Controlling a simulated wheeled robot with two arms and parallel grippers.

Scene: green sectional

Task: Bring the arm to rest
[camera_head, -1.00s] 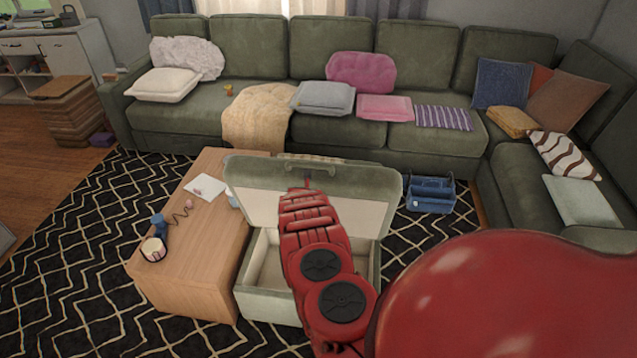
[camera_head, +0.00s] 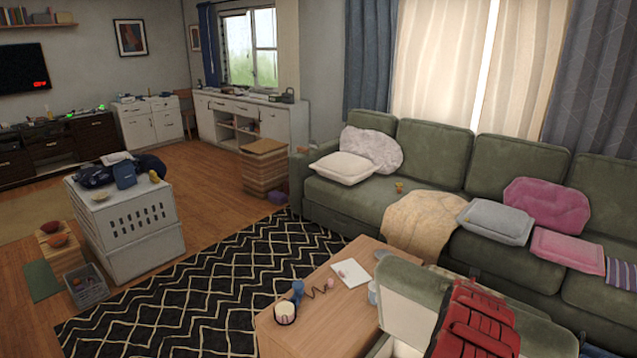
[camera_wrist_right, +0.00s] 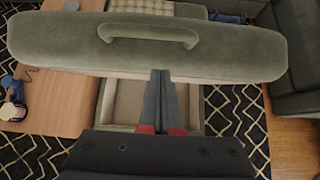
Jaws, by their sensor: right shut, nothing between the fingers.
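My right arm shows in red at the lower right of the head view, over the open storage ottoman (camera_head: 401,290). In the right wrist view my right gripper (camera_wrist_right: 160,75) is shut and empty, its dark fingers together. The fingertips overlap the lower edge of the ottoman's raised green lid (camera_wrist_right: 220,55) in the picture; I cannot tell if they touch. Below the lid is the ottoman's pale interior (camera_wrist_right: 128,105). My left gripper is not in view.
A wooden coffee table (camera_head: 330,320) stands beside the ottoman, with a candle (camera_head: 285,313) and paper (camera_head: 351,273) on it. The green sectional (camera_head: 430,155) is behind. A white crate (camera_head: 130,230) stands at the left. The patterned rug (camera_head: 200,295) has free room.

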